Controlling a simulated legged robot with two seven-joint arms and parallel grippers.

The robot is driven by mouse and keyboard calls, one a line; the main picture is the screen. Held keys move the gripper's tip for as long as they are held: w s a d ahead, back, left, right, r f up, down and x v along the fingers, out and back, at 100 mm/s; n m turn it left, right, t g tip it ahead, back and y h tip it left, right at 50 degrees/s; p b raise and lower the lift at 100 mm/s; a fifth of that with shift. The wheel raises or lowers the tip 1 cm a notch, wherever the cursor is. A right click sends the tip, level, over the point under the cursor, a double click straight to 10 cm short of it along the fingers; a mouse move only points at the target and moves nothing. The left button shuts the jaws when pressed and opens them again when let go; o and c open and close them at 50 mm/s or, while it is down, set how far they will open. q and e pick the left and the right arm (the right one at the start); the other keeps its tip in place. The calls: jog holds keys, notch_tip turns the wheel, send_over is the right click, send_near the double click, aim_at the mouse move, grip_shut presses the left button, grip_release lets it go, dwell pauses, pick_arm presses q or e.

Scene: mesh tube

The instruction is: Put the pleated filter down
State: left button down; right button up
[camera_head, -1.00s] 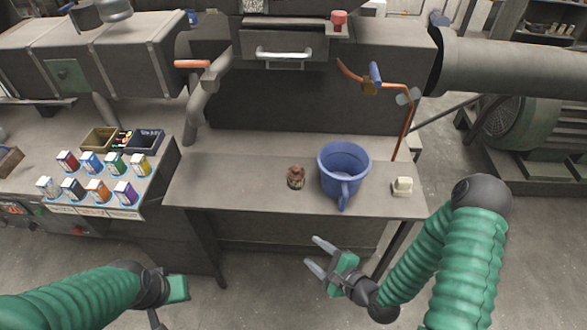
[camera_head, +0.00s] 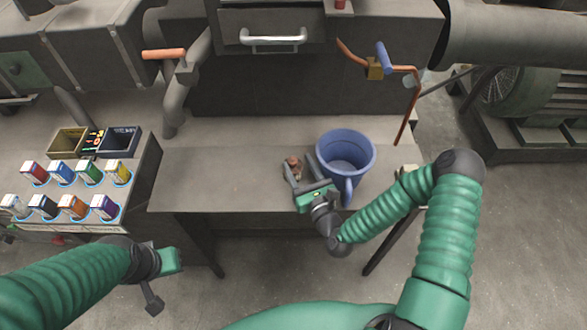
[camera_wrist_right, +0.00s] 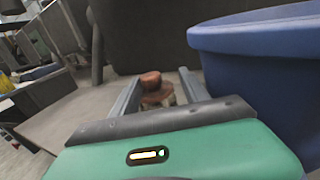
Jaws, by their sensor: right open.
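A small reddish-brown object with a rounded top (camera_head: 293,163) stands on the grey table (camera_head: 185,180). I cannot tell for sure whether it is the pleated filter. It also shows in the right wrist view (camera_wrist_right: 153,88), between the fingers. My right gripper (camera_head: 299,166) is open, with its two fingers reaching toward the object from the front, one on each side. The object's lower part is partly hidden by the gripper body.
A blue mug (camera_head: 346,150) stands close to the right of my right gripper, its handle toward the front. A tray of small coloured boxes (camera_head: 75,190) is at the left. An orange-handled pipe (camera_head: 163,54) rises behind. The table's left part is clear.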

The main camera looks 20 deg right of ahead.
aim_at(290, 158)
jog(key=w, duration=0.1)
jog(key=w+a, duration=0.1)
jog(key=w, duration=0.1)
jog(key=w+a, duration=0.1)
jog(key=shift+w+a+r+p, duration=0.1)
jog(key=shift+w+r+p, duration=0.05)
jog(key=shift+p, duration=0.2)
jog(key=shift+w, duration=0.25)
jog(key=shift+d, duration=0.25)
jog(key=shift+c, duration=0.3)
jog(key=shift+s, duration=0.1)
jog(key=shift+c, duration=1.1)
jog(key=shift+a, duration=0.1)
grip_shut()
